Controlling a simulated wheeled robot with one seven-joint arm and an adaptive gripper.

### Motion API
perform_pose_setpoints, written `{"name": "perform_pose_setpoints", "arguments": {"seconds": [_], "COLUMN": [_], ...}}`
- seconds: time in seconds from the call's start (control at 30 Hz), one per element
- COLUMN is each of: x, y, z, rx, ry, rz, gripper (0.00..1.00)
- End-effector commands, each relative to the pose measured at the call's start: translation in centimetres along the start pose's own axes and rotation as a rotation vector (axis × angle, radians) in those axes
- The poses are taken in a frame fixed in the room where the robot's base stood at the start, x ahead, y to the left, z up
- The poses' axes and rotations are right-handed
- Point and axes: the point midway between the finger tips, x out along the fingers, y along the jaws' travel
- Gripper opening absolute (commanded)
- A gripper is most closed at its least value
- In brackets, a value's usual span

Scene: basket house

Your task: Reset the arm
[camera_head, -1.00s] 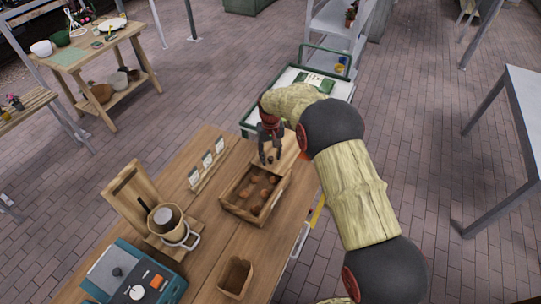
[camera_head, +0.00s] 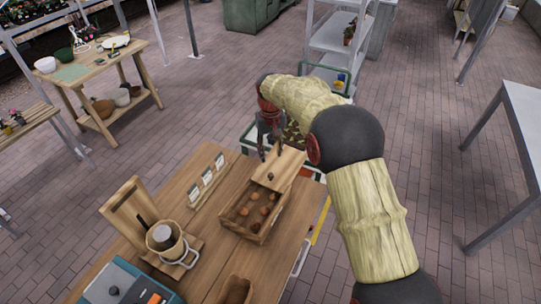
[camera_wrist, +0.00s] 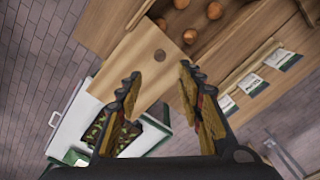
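My gripper (camera_head: 268,153) is above the far end of a wooden box (camera_head: 240,211) on the wooden table. In the wrist view my gripper (camera_wrist: 160,84) has its two fingers spread apart with nothing between them. Below the fingers is the box's pale wooden lid (camera_head: 278,168), with a small dark round knob (camera_wrist: 159,56). The lid covers the far part of the box, and the rest is open. Several round brown things (camera_head: 264,211) lie inside the box.
Upright cards (camera_head: 207,177) stand left of the box. A wooden stand with a pot (camera_head: 164,239), a blue device (camera_head: 125,287) and a small wooden container (camera_head: 236,291) are nearer. A cart (camera_wrist: 60,128) stands beyond the table's far edge. A grey table (camera_head: 520,120) is at right.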

Motion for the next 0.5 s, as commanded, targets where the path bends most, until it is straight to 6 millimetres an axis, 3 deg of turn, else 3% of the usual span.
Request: {"name": "perform_pose_setpoints", "arguments": {"seconds": [0.5], "x": [0.65], "y": [0.0], "z": [0.03], "rx": [0.0], "ry": [0.007], "rz": [0.0], "gripper": [0.37]}}
